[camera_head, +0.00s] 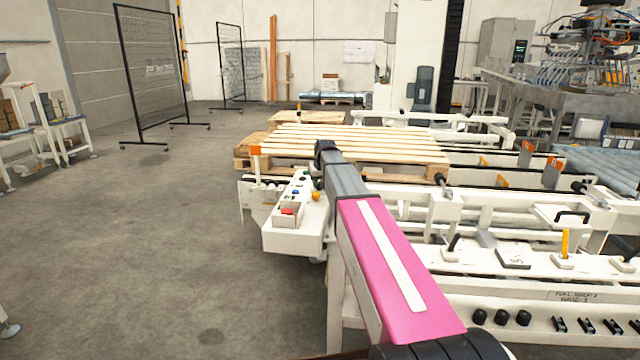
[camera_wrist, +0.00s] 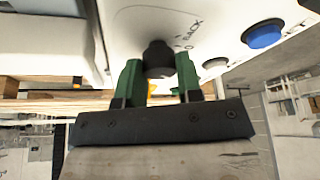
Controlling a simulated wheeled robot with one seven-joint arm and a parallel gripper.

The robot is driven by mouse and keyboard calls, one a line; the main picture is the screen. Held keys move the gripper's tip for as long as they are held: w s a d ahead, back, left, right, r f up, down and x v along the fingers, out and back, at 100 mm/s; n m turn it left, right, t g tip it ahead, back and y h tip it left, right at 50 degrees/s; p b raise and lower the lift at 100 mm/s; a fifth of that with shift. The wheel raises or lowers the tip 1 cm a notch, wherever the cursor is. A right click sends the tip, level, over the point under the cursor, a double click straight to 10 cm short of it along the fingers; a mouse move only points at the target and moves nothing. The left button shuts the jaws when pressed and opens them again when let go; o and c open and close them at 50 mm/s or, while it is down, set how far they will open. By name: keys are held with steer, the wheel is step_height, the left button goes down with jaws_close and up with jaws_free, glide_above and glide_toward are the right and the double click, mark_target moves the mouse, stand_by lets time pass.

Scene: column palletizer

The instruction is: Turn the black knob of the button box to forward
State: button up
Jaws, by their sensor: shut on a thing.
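The white button box (camera_head: 292,238) stands left of centre in the head view, at the near left corner of the conveyor. Its black knob (camera_wrist: 158,54) is at upper centre in the wrist view, with a printed label reading "BACK" beside it. My gripper (camera_wrist: 159,78) has green fingers on either side of the knob and is shut on it. Which way the knob points is hard to tell, and any forward label is not readable. A white button (camera_wrist: 215,63) and a blue button (camera_wrist: 263,34) lie to its right. In the head view my arm hides the knob and fingers.
A red button (camera_head: 288,211) and a yellow one (camera_head: 316,196) are on the box. Wooden pallets (camera_head: 350,142) lie behind it on the white conveyor (camera_head: 480,208). The grey floor (camera_head: 140,230) on the left is free. Mesh fence panels (camera_head: 152,75) stand at the back left.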

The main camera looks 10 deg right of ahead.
steer(key=shift+m+h, duration=0.5)
steer(key=shift+m, duration=0.7)
steer(key=o, duration=0.9)
steer(key=shift+o, duration=0.2)
steer(key=v, duration=1)
steer(key=shift+r, duration=0.4)
steer(key=shift+s+a, duration=0.1)
steer(key=shift+s, duration=0.05)
